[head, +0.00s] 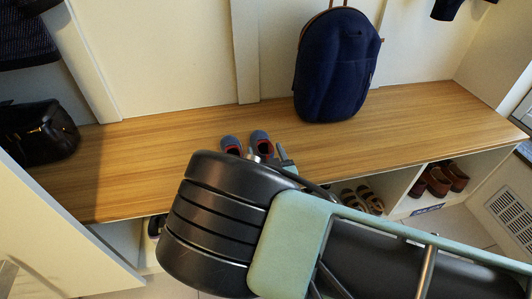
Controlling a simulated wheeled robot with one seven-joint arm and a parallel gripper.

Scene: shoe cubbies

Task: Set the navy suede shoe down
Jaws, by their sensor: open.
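Two blue-grey shoes with red lining stand side by side on the wooden bench top (170,150). The left shoe (231,143) is partly hidden at its near end by my arm. The right shoe (262,139) is at my gripper (268,156); its near end is partly covered. A grey finger shows just right of the right shoe, and a metallic part shows at its near left. My gripper is open; most of it is hidden behind my dark wrist. I cannot tell whether a finger touches the shoe.
A navy backpack (335,68) stands behind to the right. A black bag (38,134) sits at the left end. Cubbies below hold brown sandals (364,198) and reddish-brown shoes (440,179). The bench is clear between bag and shoes and at far right.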

